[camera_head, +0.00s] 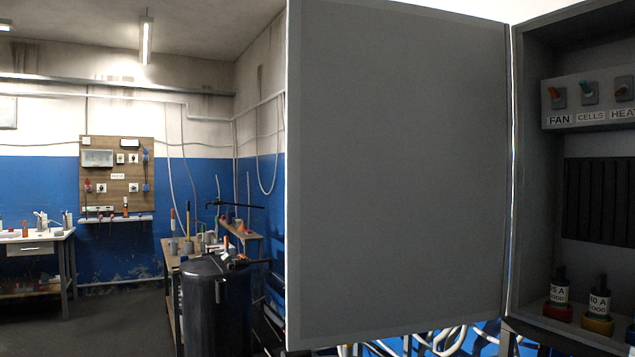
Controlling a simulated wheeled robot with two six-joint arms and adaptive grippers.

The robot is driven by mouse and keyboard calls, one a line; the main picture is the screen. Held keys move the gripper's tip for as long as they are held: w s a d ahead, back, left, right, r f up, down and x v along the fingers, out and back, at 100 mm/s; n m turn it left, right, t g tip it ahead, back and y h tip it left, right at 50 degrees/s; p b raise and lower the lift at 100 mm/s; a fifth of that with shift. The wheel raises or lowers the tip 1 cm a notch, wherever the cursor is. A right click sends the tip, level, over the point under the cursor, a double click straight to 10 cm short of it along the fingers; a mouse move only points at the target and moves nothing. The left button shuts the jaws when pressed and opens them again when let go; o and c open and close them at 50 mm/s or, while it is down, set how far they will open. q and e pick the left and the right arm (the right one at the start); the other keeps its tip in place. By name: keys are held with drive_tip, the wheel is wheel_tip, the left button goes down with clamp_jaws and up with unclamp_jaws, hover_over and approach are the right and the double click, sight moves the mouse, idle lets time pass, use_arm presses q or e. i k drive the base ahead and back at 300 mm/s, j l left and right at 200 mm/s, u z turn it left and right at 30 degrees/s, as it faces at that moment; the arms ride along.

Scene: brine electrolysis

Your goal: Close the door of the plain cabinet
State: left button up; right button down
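The plain grey cabinet (525,180) is at the right edge, cut off by the picture. Its grey door (400,170) stands wide open, swung out to the left of the cabinet and filling the middle of the view. The door hinges along the cabinet's left side. Inside the cabinet is a switch panel (590,98) with switches labelled FAN, CELLS and a cut-off HEA. Two labelled black-topped plugs or fuses stand at the bottom, one on a red base (558,312) and one on a yellow base (598,325). Neither of my grippers is in view.
A dark barrel (215,305) stands left of the door, before a cluttered workbench (172,262). Pale cables (440,340) hang below the door. A wooden tool board (117,180) hangs on the far wall, with a white table (35,237) at far left. Floor at lower left is clear.

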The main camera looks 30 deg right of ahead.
sight(398, 152)
drive_tip(key=i+j+u, duration=0.25)
drive_tip(key=i+j, duration=0.35)
drive_tip(key=i+j+u, duration=0.3)
drive_tip(key=i+j, duration=0.2)
drive_tip(key=i+l+z, duration=0.1)
drive_tip(key=i+z, duration=0.55)
drive_tip(key=z, duration=0.2)
drive_tip(key=i+j+z, duration=0.15)
drive_tip(key=i+z, duration=0.25)
drive_tip(key=i+j+z, duration=0.2)
drive_tip(key=z, duration=0.25)
drive_tip(key=i+j+z, duration=0.25)
drive_tip(key=z, duration=0.15)
drive_tip(key=i+j+z, duration=0.1)
drive_tip(key=z, duration=0.3)
drive_tip(key=i+j+z, duration=0.2)
drive_tip(key=z, duration=0.25)
drive_tip(key=i+j+z, duration=0.25)
drive_tip(key=z, duration=0.15)
drive_tip(key=i+j+z, duration=0.15)
drive_tip(key=j+z, duration=0.25)
drive_tip(key=i+j+z, duration=0.1)
drive_tip(key=z, duration=0.35)
drive_tip(key=j+z, duration=0.4)
drive_tip(key=k+j+z, duration=0.1)
drive_tip(key=k+j, duration=0.15)
drive_tip(key=j, duration=0.15)
